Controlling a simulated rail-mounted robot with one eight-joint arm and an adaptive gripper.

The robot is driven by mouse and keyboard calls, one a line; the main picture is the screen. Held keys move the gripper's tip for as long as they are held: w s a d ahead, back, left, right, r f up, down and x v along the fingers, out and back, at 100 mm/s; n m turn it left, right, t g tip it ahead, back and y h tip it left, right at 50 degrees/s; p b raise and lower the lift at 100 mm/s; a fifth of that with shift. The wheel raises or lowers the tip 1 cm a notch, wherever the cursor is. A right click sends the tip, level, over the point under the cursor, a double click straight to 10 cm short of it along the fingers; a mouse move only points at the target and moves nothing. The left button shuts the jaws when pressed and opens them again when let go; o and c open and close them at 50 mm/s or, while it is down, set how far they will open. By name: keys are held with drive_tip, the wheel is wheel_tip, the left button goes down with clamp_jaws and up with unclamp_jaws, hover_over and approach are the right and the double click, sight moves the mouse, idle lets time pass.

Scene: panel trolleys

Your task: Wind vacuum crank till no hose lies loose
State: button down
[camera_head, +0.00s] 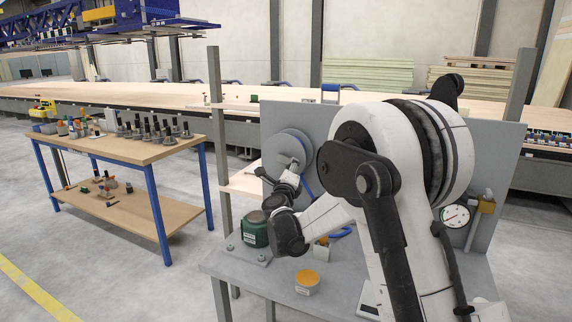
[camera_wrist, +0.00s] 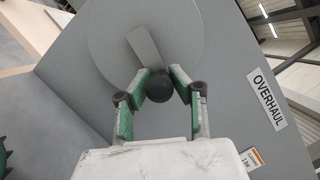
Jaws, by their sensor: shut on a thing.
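The grey reel disc (camera_head: 293,147) stands on the upright panel of the trolley, and it fills the upper middle of the wrist view (camera_wrist: 110,42). A flat crank arm (camera_wrist: 143,46) on the disc's face ends in a dark round knob (camera_wrist: 159,88). My gripper (camera_wrist: 160,76) has its green-padded fingers shut on the crank knob, one on each side.
A dial gauge (camera_head: 455,216) is on the panel's right. A wooden workbench (camera_head: 130,147) with several tools stands left, across free floor.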

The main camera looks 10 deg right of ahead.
drive_tip(key=shift+f, duration=0.2)
drive_tip(key=shift+w+a+f+b, duration=0.15)
drive_tip(key=shift+a+f+b, duration=0.1)
drive_tip(key=shift+f+b, duration=0.3)
drive_tip(key=shift+w+a+f+b, duration=0.2)
drive_tip(key=shift+a+f+b, duration=0.1)
drive_tip(key=shift+f+b, duration=0.15)
drive_tip(key=shift+w+a+f+b, duration=0.25)
drive_tip(key=shift+a+f+b, duration=0.1)
drive_tip(key=shift+a+f, duration=0.1)
